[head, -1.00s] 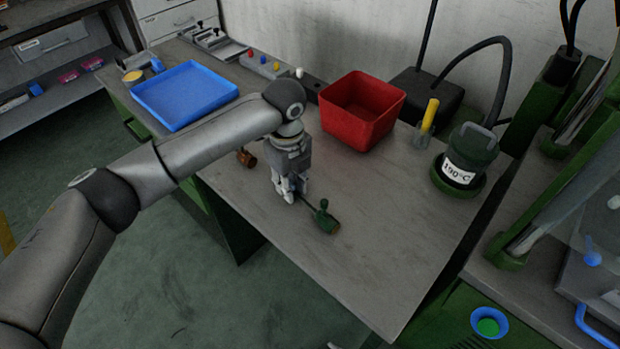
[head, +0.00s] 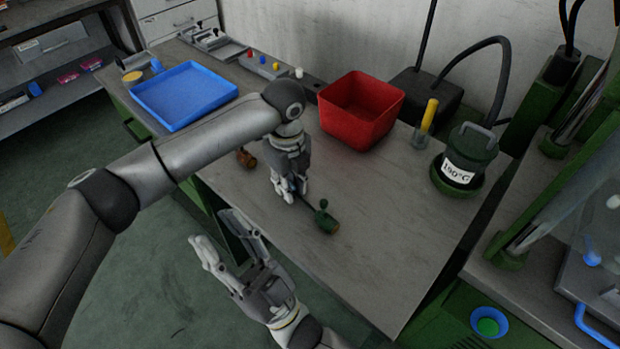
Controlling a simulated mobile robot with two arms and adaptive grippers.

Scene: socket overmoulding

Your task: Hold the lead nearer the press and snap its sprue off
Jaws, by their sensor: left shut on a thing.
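The lead nearer the press has a dark green moulded end (head: 325,222) lying on the bench, with a small green sprue (head: 322,204) standing up from it. Its dark cable runs left to my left gripper (head: 290,196), which points down and is shut on it close beside the moulded end. My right gripper (head: 222,240) is open and empty, over the floor in front of the bench, lower left of the lead. Another lead with a brown end (head: 246,158) lies further left, partly hidden by my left arm. The press (head: 555,190) stands at the right.
A red bin (head: 362,108) and a blue tray (head: 185,95) stand at the back of the bench (head: 385,240). A green pot marked 190°C (head: 465,160) and a yellow-handled tool (head: 428,115) stand right. The bench's front right is clear.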

